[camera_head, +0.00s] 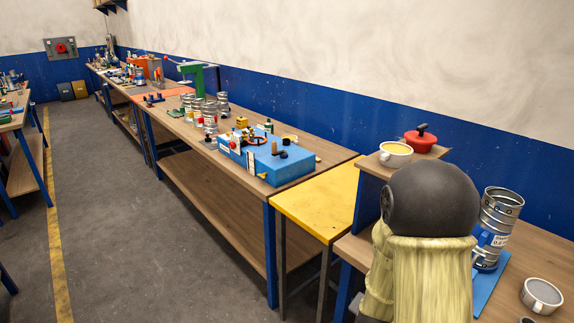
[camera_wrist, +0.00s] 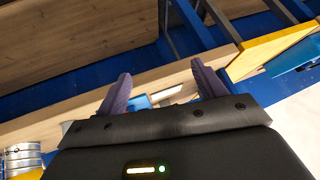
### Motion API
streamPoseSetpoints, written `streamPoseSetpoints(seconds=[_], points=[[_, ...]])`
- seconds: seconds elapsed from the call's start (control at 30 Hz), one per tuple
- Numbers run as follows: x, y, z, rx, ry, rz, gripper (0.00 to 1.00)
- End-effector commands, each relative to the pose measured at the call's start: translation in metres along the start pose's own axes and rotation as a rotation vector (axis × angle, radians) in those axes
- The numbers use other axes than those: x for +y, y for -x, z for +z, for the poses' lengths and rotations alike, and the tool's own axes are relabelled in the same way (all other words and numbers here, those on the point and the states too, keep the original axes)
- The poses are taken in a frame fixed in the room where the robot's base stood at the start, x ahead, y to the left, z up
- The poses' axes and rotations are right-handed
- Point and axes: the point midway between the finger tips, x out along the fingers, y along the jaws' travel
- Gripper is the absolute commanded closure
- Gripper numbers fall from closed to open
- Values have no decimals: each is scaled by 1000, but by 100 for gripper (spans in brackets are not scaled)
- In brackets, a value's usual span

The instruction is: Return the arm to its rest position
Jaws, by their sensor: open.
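My gripper (camera_wrist: 161,68) shows in the wrist view with its two purple fingers spread wide apart. Nothing is held between them. Beyond the fingers lie a wooden bench edge (camera_wrist: 75,112) and a small blue and white item (camera_wrist: 165,97), which is partly hidden by the gripper body. The gripper cannot be made out in the head view, so its height above the bench is unclear.
A steel can (camera_head: 499,215), a grey-topped cup (camera_head: 541,295), a yellow-filled cup (camera_head: 395,154) and a red pot (camera_head: 420,141) stand at right. A yellow table (camera_head: 315,205) adjoins a long bench with a blue box (camera_head: 280,165). The floor (camera_head: 130,220) at left is clear.

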Motion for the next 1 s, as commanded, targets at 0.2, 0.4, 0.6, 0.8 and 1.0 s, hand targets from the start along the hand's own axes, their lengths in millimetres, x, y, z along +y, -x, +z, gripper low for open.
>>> streamPoseSetpoints(seconds=[0.2,0.4,0.6,0.8,1.0], points=[[-20,55,18,-202,246,-75,30],[-15,110,35,-358,512,-105,30],[0,147,44,-452,696,-98,30],[3,151,46,-470,721,-93,30],[3,151,46,-469,719,-93,30]])
